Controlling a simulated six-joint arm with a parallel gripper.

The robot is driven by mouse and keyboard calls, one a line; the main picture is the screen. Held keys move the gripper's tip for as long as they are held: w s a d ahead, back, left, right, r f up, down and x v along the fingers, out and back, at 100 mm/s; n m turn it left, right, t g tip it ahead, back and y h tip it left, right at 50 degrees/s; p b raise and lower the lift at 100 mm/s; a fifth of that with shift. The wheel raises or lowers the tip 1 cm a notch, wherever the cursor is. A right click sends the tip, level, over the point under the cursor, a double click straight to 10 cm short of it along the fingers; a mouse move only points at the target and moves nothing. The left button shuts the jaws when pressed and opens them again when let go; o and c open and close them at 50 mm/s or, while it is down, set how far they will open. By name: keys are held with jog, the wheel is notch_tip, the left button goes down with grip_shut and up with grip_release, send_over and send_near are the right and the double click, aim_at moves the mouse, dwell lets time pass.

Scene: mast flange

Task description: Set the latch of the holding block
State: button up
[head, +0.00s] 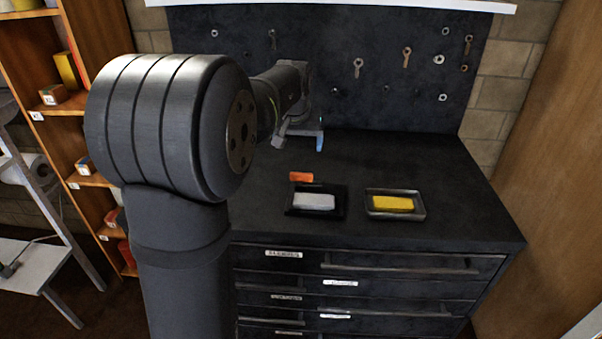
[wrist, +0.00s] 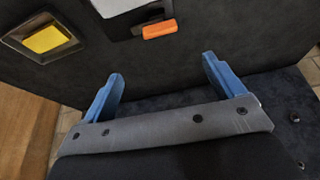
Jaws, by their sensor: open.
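No part is clearly recognisable as a latch or a holding block. A small orange block (head: 301,177) lies at the back edge of a black tray (head: 290,211) that holds a pale grey block (head: 314,201). I cannot tell whether the orange block touches the tray. In the wrist view the orange block (wrist: 160,29) lies ahead of my fingertips, and the pale block (wrist: 118,6) is cut off by the top edge. My gripper (wrist: 162,72) is open and empty, its blue fingers apart. In the head view my gripper (head: 320,141) is behind the orange block, partly hidden by my arm.
A yellow block (head: 393,203) sits in a grey tray (head: 420,211) to the right. Both trays stand on a dark cabinet top (head: 450,180), clear at its right and back. A dark pegboard (head: 400,90) with hanging tools rises behind. Wooden shelves (head: 92,110) stand at left.

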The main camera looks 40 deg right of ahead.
aim_at(301, 174)
jog(key=x, duration=1.5)
jog(key=shift+w+f, duration=0.1)
jog(key=shift+f, duration=0.15)
jog(key=c, duration=1)
